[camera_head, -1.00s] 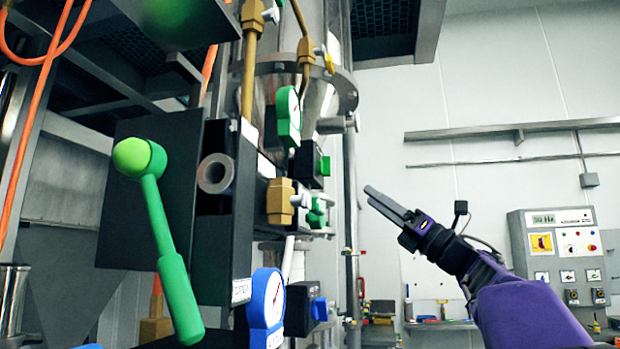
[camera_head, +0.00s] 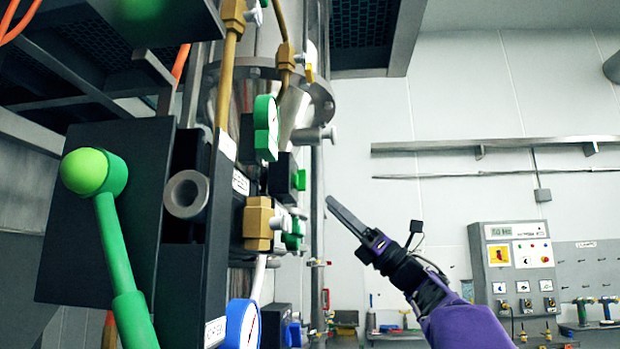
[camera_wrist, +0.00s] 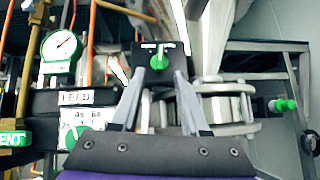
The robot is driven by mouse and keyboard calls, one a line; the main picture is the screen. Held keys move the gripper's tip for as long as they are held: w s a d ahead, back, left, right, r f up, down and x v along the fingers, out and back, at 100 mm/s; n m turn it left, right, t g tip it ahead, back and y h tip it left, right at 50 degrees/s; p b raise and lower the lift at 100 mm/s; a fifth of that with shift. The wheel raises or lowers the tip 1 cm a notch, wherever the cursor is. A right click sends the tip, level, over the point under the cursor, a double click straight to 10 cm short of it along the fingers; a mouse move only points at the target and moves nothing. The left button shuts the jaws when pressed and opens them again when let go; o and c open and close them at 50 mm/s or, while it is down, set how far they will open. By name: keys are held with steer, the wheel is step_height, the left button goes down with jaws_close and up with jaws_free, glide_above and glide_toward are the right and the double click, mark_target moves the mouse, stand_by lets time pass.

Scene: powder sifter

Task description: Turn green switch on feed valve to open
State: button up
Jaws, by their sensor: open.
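The feed valve's green switch (camera_wrist: 159,60) is a small green knob on a black box (camera_wrist: 150,49) with a white marking strip above the knob. In the wrist view it lies ahead, between my fingertips. In the head view the green switch (camera_head: 301,180) is on the right face of its black box (camera_head: 281,174). A white FEED label (camera_wrist: 77,97) is left of the box in the wrist view. My gripper (camera_head: 329,199) is open and empty, right of and slightly below the switch in the head view. In the wrist view my gripper (camera_wrist: 159,78) shows both fingers apart; contact is not seen.
A large green lever (camera_head: 122,265) stands at the left in the head view. A green gauge (camera_head: 266,128), brass fitting (camera_head: 257,224) and blue gauge (camera_head: 241,325) crowd the panel. A steel vessel flange (camera_wrist: 223,88) is right of the switch. Open space lies right of the column.

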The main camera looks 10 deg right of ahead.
mark_target(301, 180)
steer(key=p+x, duration=0.2)
steer(key=x, duration=0.6)
steer(key=shift+p, duration=0.3)
steer(key=shift+r, duration=0.1)
steer(key=shift+c, duration=0.2)
jaws_close()
